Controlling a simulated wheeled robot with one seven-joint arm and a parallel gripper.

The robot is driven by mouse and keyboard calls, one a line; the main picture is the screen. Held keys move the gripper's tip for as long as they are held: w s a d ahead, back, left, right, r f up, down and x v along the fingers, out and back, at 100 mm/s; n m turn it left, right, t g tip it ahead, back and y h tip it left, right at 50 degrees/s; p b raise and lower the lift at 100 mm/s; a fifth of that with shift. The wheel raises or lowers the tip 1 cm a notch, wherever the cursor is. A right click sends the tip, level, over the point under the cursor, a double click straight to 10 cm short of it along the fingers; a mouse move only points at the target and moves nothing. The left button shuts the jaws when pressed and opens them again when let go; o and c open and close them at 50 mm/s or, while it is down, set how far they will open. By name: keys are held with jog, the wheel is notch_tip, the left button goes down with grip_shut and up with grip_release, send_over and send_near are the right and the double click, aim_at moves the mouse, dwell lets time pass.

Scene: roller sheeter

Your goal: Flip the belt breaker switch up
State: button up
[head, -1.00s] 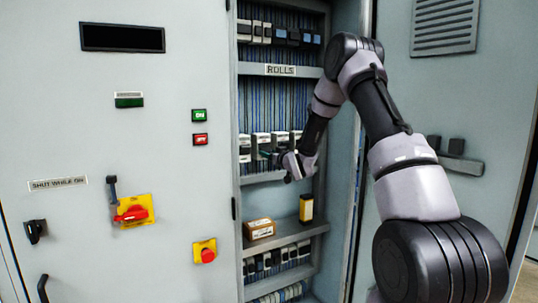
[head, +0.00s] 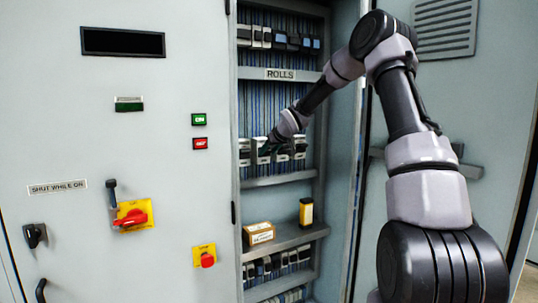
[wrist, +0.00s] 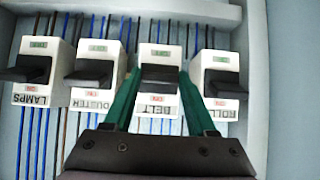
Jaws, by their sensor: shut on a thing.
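The belt breaker (wrist: 157,98) is a white block labelled BELT, upside down in the wrist view, with a dark switch lever (wrist: 158,73) between its green and red marks. I cannot tell the lever's exact tilt.
The roll breaker (wrist: 215,90) is close beside one finger and the duster breaker (wrist: 94,90) beside the other. The lamps breaker (wrist: 38,92) is farther along. A shelf below holds a carton (head: 260,233) and a yellow-black container (head: 306,212). The cabinet door (head: 150,90) stands left.

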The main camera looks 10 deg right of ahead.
jog(key=shift+w+r+g+h, duration=0.3)
jog(key=shift+r+g, duration=0.2)
jog(key=shift+g, duration=0.5)
jog(key=shift+w+a+r+g+h, duration=0.1)
jog(key=shift+r+g+h, duration=0.05)
jog(key=shift+g, duration=0.4)
jog(key=shift+w+r+g+h, duration=0.1)
jog(key=shift+r+g+h, duration=0.05)
jog(key=shift+g, duration=0.4)
jog(key=o, duration=1.4)
jog(key=shift+c, duration=0.2)
jog(key=v, duration=1)
jog(key=shift+r, duration=0.4)
jog(key=shift+s, duration=0.15)
